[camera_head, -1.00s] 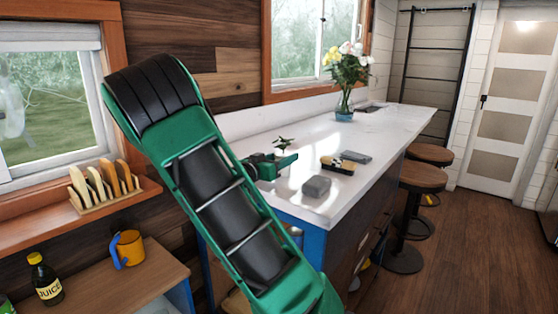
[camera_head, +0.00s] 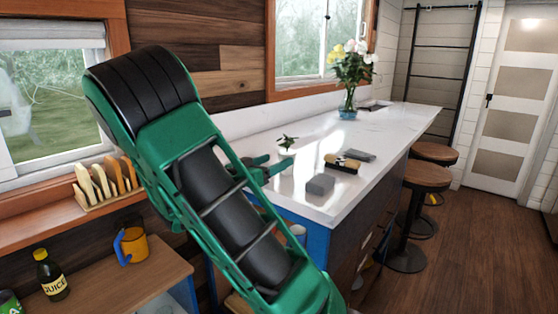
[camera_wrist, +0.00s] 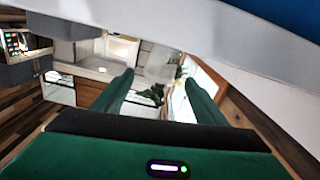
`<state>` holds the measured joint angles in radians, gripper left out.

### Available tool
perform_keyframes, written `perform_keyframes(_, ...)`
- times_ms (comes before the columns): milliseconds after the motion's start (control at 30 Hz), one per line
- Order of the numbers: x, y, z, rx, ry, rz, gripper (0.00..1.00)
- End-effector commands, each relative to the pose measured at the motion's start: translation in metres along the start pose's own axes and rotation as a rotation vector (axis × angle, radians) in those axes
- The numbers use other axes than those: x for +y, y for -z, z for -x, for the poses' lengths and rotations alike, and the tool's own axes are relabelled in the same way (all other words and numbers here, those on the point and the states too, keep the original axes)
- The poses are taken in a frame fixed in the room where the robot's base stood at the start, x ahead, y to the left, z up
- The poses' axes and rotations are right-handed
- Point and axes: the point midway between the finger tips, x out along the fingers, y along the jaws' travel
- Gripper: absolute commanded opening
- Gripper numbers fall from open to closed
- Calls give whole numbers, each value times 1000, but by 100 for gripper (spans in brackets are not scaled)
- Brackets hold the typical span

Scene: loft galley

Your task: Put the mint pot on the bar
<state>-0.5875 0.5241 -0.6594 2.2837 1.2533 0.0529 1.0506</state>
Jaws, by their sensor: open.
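The small green leafy plant (camera_head: 287,142), which I take to be the mint pot, shows at the near end of the white-topped bar (camera_head: 335,205). Its pot cannot be made out, so I cannot tell whether it rests on the top. My gripper (camera_head: 280,160) is at the near left edge of the bar, just below and left of the leaves in the head view. Its green fingers are spread apart. In the wrist view, dark leaves (camera_wrist: 153,94) show between the open fingers of my gripper (camera_wrist: 160,80); contact cannot be told.
A grey block (camera_head: 320,184), a brush (camera_head: 342,163) and a dark grey flat item (camera_head: 359,155) lie on the bar. A flower vase (camera_head: 347,105) stands farther back. Stools (camera_head: 427,177) line the right side.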

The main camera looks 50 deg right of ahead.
Motion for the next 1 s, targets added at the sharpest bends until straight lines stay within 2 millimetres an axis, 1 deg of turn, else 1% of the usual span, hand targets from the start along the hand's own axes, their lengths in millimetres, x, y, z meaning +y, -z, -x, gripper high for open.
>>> perform_keyframes(33,-1,0,10,0,4,0,66)
perform_keyframes(133,-1,0,28,0,4,0,66)
perform_keyframes(200,-1,0,37,1,3,-1,66)
perform_keyframes(333,-1,0,48,1,3,-1,66)
perform_keyframes(500,0,0,53,1,0,-1,66)
perform_keyframes(1000,0,0,53,1,0,-1,66)
